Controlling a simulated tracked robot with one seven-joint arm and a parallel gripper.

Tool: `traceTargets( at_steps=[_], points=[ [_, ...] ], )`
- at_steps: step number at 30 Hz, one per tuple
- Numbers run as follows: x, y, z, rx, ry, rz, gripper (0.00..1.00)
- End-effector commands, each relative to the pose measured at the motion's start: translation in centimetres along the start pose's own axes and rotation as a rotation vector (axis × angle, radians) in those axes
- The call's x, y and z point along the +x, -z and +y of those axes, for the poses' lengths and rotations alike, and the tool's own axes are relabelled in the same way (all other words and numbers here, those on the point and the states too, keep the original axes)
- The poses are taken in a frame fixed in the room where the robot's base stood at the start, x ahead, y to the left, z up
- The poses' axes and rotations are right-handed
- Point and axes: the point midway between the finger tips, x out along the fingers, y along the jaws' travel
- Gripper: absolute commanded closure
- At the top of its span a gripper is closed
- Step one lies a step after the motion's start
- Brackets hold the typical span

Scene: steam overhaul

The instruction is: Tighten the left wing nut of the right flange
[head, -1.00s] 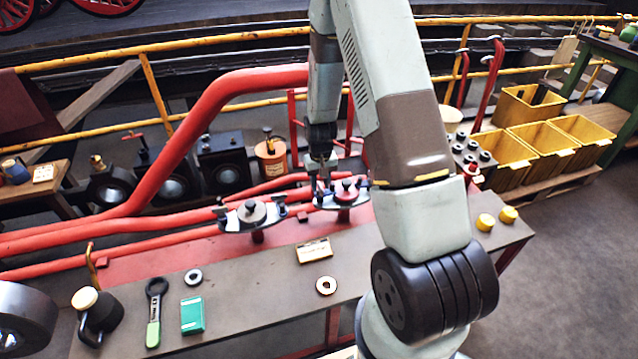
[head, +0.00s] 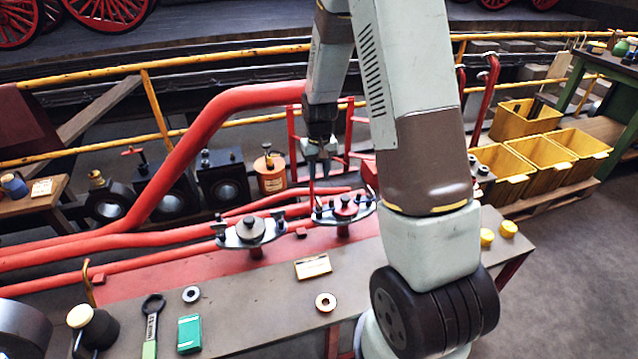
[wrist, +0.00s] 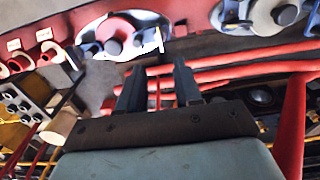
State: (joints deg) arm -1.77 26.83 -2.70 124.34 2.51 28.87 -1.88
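The right flange (head: 349,215) is a pale oval plate with a red disc and dark knob at its centre, on a red stand. Its left wing nut (head: 318,211) is a small dark piece on the plate's left end; its exact turn is too small to tell. In the wrist view the right flange (wrist: 120,24) lies at the top, beyond the fingertips. My gripper (head: 318,150) hangs above and slightly behind the flange's left end, apart from it.
The left flange (head: 250,232) stands beside it, also shown in the wrist view (wrist: 262,16). Red pipes (head: 205,115) run behind. A wrench (head: 151,318), a green box (head: 189,335), rings and a label card (head: 313,266) lie on the bench (head: 258,318). Yellow bins (head: 507,168) stand right.

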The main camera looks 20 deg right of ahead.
Motion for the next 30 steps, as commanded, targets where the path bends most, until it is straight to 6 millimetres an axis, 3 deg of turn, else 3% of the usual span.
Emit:
traceTargets(
  at_steps=[7, 24, 30],
  points=[
    [-2.3, 0.0, 0.0, 0.000, 0.000, 0.000, 0.66],
    [-2.8, 0.0, 0.0, -0.001, 0.000, 0.002, 0.66],
    [-5.8, -0.8, -0.1, -0.001, 0.004, 0.033, 0.66]
  ],
)
